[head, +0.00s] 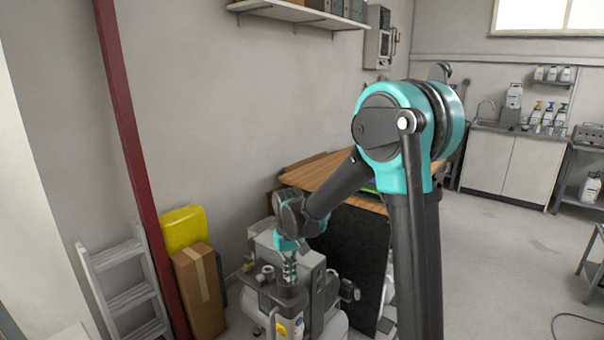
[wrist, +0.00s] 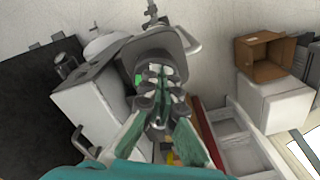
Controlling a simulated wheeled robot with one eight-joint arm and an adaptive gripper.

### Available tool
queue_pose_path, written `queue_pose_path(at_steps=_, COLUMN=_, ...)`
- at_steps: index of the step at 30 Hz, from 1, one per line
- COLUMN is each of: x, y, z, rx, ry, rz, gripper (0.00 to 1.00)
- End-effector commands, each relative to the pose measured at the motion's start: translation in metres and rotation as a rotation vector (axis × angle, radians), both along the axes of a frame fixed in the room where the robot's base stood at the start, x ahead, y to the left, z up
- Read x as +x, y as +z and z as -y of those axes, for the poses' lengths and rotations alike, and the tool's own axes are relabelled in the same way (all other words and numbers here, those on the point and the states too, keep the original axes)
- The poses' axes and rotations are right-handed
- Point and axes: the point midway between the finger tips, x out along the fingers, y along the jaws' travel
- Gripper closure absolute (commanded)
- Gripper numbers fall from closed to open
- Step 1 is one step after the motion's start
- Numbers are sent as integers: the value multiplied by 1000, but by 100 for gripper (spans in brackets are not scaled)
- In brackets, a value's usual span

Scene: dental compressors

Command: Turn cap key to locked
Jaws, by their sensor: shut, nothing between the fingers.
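A grey dental compressor unit (head: 318,283) stands on the floor below my arm. My gripper (head: 289,274) points down over its dark upper part and is shut with nothing in it. In the wrist view my gripper (wrist: 157,78) reaches in front of the compressor's grey rounded housing (wrist: 181,55). Whether the fingertips touch the unit I cannot tell. I cannot make out the cap key in either view; the gripper covers that part of the unit.
A cardboard box (head: 200,292), a yellow container (head: 182,228) and a step ladder (head: 125,278) stand left of the compressor. A wooden-topped table (head: 318,178) is behind it. A red post (head: 133,130) rises at the left. Open floor lies to the right.

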Motion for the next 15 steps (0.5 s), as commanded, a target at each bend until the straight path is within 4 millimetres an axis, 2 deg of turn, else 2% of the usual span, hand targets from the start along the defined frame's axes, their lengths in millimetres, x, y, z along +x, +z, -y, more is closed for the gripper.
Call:
queue_pose_path(at_steps=5, x=-4, y=2, z=1, rx=0, ry=0, rz=0, gripper=100)
queue_pose_path(at_steps=15, x=-4, y=37, z=1, rx=0, ry=0, rz=0, gripper=100)
